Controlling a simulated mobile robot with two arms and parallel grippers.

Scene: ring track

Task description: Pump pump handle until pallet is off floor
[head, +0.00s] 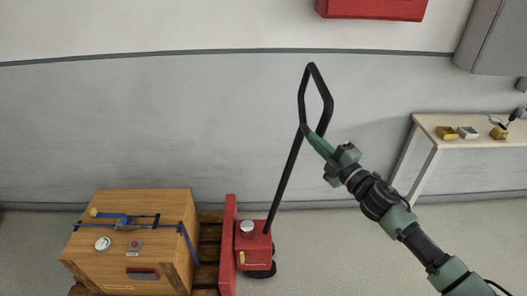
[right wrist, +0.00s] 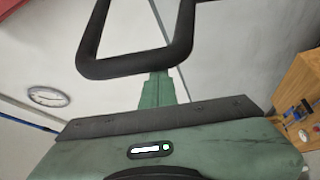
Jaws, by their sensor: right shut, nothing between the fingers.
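The pump handle (head: 284,183) is a black bar with an angular loop on top. It rises from the red pallet jack (head: 253,253) and leans right. My right gripper (head: 310,135) is green, shut and empty, with its tip at the lower end of the loop. In the right wrist view, the loop (right wrist: 130,66) crosses in front of the gripper tip (right wrist: 160,92); whether they touch I cannot tell. The wooden pallet (head: 208,240) shows partly beside the jack's red frame; its gap to the floor is not clear. My left gripper is not in view.
A wooden crate (head: 165,204) sits on the pallet, with tools and a gauge on top. A pale table (head: 465,122) with small items stands at right. A red box (head: 372,8) and grey cabinet (head: 492,40) are on the wall. Floor right of the jack is clear.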

